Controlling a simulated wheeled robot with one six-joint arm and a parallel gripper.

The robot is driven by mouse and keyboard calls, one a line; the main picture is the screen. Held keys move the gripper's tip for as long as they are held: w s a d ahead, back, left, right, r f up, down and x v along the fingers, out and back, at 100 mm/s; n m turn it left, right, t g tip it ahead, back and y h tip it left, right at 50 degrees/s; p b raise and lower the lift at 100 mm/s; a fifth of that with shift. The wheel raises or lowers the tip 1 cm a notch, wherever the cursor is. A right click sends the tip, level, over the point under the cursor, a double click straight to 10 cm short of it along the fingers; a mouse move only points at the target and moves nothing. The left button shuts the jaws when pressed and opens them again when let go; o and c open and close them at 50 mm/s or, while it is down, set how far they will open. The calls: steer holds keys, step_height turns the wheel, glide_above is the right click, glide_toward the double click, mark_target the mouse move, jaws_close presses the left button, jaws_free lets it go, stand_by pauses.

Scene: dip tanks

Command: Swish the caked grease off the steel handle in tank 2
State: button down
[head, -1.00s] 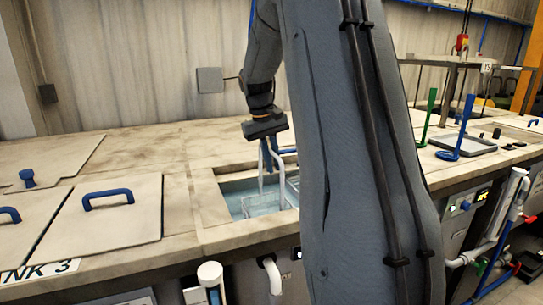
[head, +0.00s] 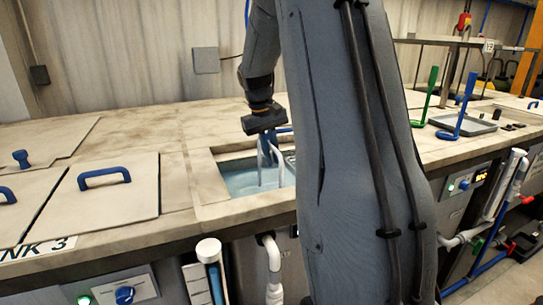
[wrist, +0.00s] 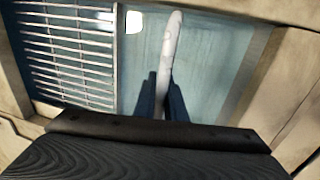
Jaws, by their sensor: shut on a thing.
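The open tank (head: 206,182) holds pale blue liquid (head: 240,182). I cannot read a number on it. My gripper (head: 266,158) points down into the tank with its blue fingers. The wrist view also shows this handle (wrist: 172,40) between the dark fingers of my gripper (wrist: 162,88). The basket under the handle is not clearly visible now. I cannot make out the steel part or any grease on it.
A metal grille (wrist: 70,50) lies at the left in the wrist view, inside the tank. Closed lids with blue handles (head: 104,177) cover the counter to the left. Green (head: 428,95) and blue (head: 461,110) upright hooks and a grey tray (head: 470,123) stand at the right.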

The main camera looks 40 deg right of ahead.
steer(key=shift+a+p, duration=0.1)
steer(key=shift+p, duration=0.75)
stand_by(1.1)
steer(key=shift+r, duration=0.1)
steer(key=shift+w+p, duration=0.1)
steer(key=shift+p, duration=0.7)
stand_by(1.1)
